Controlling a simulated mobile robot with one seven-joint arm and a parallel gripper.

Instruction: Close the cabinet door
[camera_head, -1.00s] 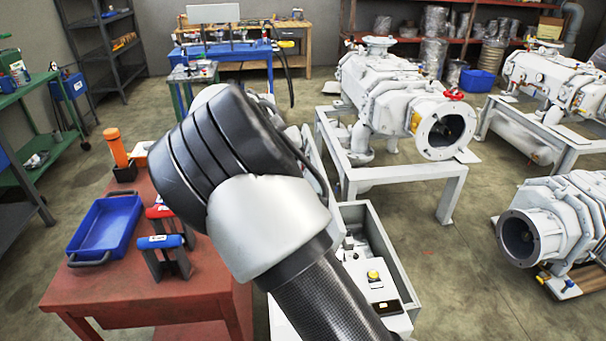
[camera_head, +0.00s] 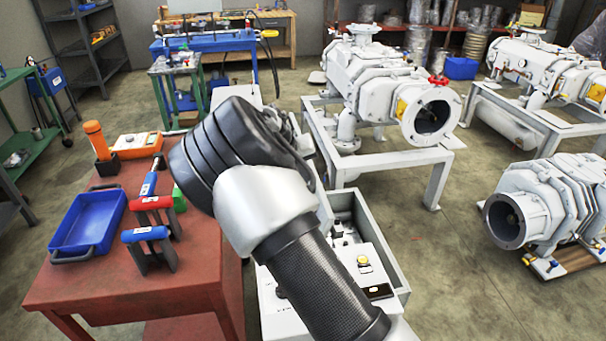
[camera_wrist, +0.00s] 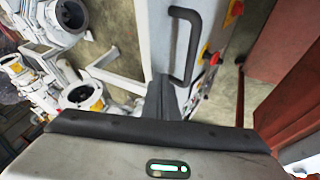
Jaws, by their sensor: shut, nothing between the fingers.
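The grey cabinet (camera_head: 392,254) stands right of the red table, with an open-topped compartment and a white panel bearing a yellow button; my arm covers part of it. In the wrist view a light grey door panel (camera_wrist: 218,22) carries a black bar handle (camera_wrist: 186,45). My gripper (camera_wrist: 163,85) is shut and empty, its tips just below the handle in the picture; I cannot tell whether they touch the door. My arm hides the gripper in the head view.
The red table (camera_head: 130,292) at left holds a blue tray (camera_head: 88,220), clamp-like tools (camera_head: 150,240) and an orange device (camera_head: 137,145). White vacuum pumps (camera_head: 385,80) on frames stand behind and at right (camera_head: 550,200). Floor (camera_head: 450,260) between cabinet and right pump is mostly clear.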

